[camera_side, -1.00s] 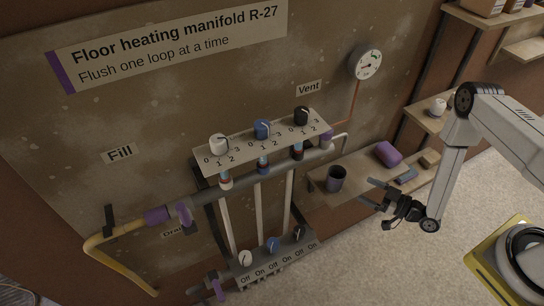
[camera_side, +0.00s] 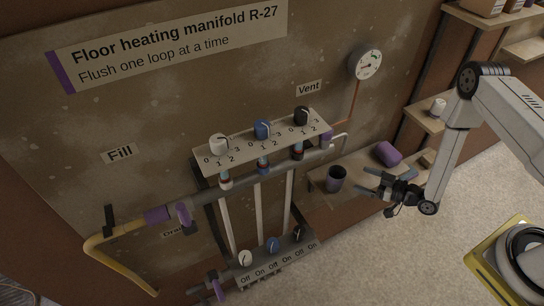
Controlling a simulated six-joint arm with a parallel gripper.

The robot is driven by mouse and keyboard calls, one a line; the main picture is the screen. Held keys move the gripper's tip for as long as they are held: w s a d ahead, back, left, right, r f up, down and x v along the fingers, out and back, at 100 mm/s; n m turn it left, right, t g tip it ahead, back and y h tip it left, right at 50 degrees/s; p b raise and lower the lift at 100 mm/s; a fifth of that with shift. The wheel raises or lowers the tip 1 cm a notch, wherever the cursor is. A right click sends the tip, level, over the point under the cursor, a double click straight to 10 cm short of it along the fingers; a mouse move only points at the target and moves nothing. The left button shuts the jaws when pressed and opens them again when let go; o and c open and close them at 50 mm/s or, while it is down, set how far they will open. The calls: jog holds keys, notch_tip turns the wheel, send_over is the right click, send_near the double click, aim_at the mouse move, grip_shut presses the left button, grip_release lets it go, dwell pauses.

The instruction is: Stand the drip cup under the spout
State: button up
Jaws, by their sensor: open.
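The drip cup (camera_side: 336,179) is a dark cup standing upright on a low wooden shelf, right of the manifold. A small gap shows between fingertips and cup.
A gauge (camera_side: 367,65) hangs above. A yellow-edged unit (camera_side: 476,262) sits at lower right.

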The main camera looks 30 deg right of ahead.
jog(key=w+d+r+m+g+h, duration=0.1)
jog(key=w+r+g+h, duration=0.15)
jog(key=r, duration=0.35)
jog(key=w+d+r+m+g+h, duration=0.1)
jog(key=w+r+g+h, duration=0.1)
jog(key=r+g+h, duration=0.3)
jog(key=s+a+r+m+g, duration=0.2)
jog(key=s+r, duration=0.4)
jog(key=s, duration=0.1)
jog(key=s+a+r+m+g, duration=0.2)
jog(key=s+r, duration=0.5)
jog(key=s, duration=0.1)
jog(key=shift+a+r, duration=0.25)
jog(key=shift+a, duration=0.05)
jog(key=shift+h, duration=0.25)
